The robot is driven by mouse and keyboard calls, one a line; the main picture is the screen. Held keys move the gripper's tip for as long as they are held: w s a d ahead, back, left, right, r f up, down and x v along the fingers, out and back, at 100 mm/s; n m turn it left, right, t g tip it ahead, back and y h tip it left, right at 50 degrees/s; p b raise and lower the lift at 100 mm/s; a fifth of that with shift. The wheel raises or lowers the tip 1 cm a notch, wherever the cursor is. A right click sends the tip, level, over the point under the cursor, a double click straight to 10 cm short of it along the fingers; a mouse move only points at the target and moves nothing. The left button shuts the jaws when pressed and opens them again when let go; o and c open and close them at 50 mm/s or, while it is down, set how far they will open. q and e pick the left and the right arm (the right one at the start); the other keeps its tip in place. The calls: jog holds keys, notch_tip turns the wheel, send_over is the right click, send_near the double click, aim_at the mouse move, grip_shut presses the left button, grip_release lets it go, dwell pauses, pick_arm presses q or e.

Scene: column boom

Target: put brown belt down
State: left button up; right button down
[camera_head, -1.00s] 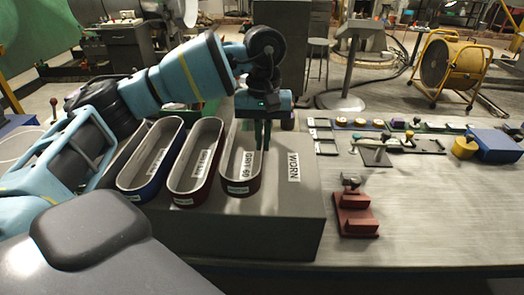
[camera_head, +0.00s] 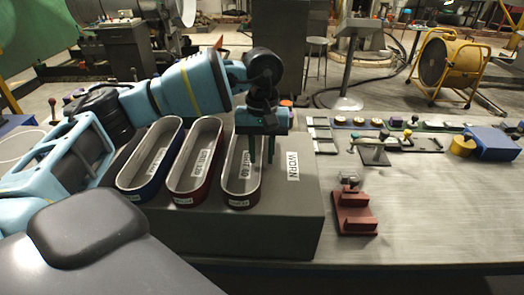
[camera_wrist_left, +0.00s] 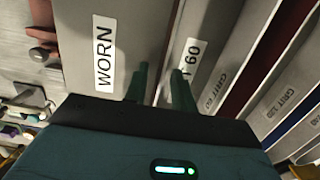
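The brown belt (camera_head: 254,193) is a long upright loop standing on the grey block (camera_head: 285,225), around the GRIT 60 label. It is the rightmost of three belts, left of the WORN label (camera_head: 293,167). My left gripper (camera_head: 262,160) points down at the belt's far part, its two fingers apart. The belt's right wall seems to lie between them; contact cannot be told. In the left wrist view the fingers (camera_wrist_left: 160,85) also stand apart, near the GRIT 60 label. My right gripper is not in view.
A red-brown belt (camera_head: 178,190) and a blue belt (camera_head: 148,185) stand close on the left. A red fixture (camera_head: 355,215) stands on the table (camera_head: 440,220) to the right. Small parts and a blue box (camera_head: 492,145) line the back. The table's front right is clear.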

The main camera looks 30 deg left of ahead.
pick_arm(q)
jog(key=shift+r, duration=0.55)
notch_tip(320, 180, up, 11)
jog(key=w, duration=0.1)
jog(key=shift+a, duration=0.35)
jog(key=shift+w, duration=0.1)
